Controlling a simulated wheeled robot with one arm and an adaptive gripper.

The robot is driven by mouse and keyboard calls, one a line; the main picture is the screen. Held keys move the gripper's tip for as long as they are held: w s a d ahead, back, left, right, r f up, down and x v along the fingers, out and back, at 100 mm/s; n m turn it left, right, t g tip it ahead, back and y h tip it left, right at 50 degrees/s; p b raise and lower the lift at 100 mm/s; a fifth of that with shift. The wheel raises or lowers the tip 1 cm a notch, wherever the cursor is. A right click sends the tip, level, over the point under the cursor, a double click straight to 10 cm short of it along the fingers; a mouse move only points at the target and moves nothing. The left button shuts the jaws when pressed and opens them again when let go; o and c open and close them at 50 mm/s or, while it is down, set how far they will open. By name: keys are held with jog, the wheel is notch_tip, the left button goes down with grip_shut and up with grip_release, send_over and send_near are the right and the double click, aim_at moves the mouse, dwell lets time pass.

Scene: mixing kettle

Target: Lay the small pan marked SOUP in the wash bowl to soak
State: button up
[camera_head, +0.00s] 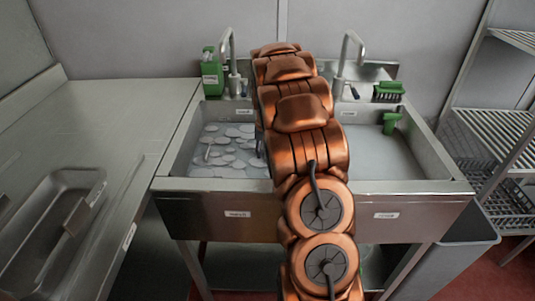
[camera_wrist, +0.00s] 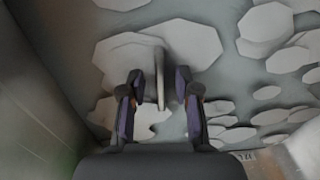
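The wash bowl is the left sink basin (camera_head: 175,160), with pale round foam patches on grey water. My arm reaches over the sink and hides the divider. My gripper shows in the wrist view (camera_wrist: 158,100) low over the foam, with its two dark fingers apart. A thin pale upright piece (camera_wrist: 160,75) stands between the fingers, with gaps on both sides. It may be a pan handle, but I cannot tell. A small thin upright piece (camera_head: 208,150) also shows in the left basin in the head view. No SOUP marking is readable.
The right basin (camera_head: 430,165) holds plain water. A green bottle (camera_head: 211,72), taps and a green brush (camera_head: 388,92) stand along the back; a green tool (camera_head: 391,121) is at the right basin. A metal tray (camera_head: 28,225) lies on the left counter. Wire shelves (camera_head: 500,130) stand right.

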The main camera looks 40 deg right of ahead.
notch_tip(320, 180, up, 12)
jog(key=b, duration=0.1)
dwell(0.7)
jog(key=shift+s+r, duration=0.15)
jog(key=s+a+n, duration=0.1)
jog(key=s+a, duration=0.3)
jog(key=a, duration=0.2)
jog(key=s+a+r+n, duration=0.1)
jog(key=s+a, duration=0.4)
jog(key=a, duration=0.2)
jog(key=s+a+r+n+g, duration=0.1)
jog(key=s+a, duration=0.3)
jog(key=a, duration=0.2)
jog(key=shift+s+a+r+n, duration=0.15)
jog(key=shift+a+n, duration=0.15)
jog(key=shift+n, duration=0.1)
jog(key=s+a+f+n, duration=0.1)
jog(key=s+a, duration=0.2)
jog(key=s, duration=0.4)
jog(key=s+a+f+n, duration=0.2)
jog(key=s+a, duration=0.1)
jog(key=s, duration=0.4)
jog(key=s+a+f+n+g, duration=0.1)
jog(key=s+a+f, duration=0.1)
jog(key=s, duration=0.5)
jog(key=shift+a+f, duration=0.15)
jog(key=shift+a, duration=0.7)
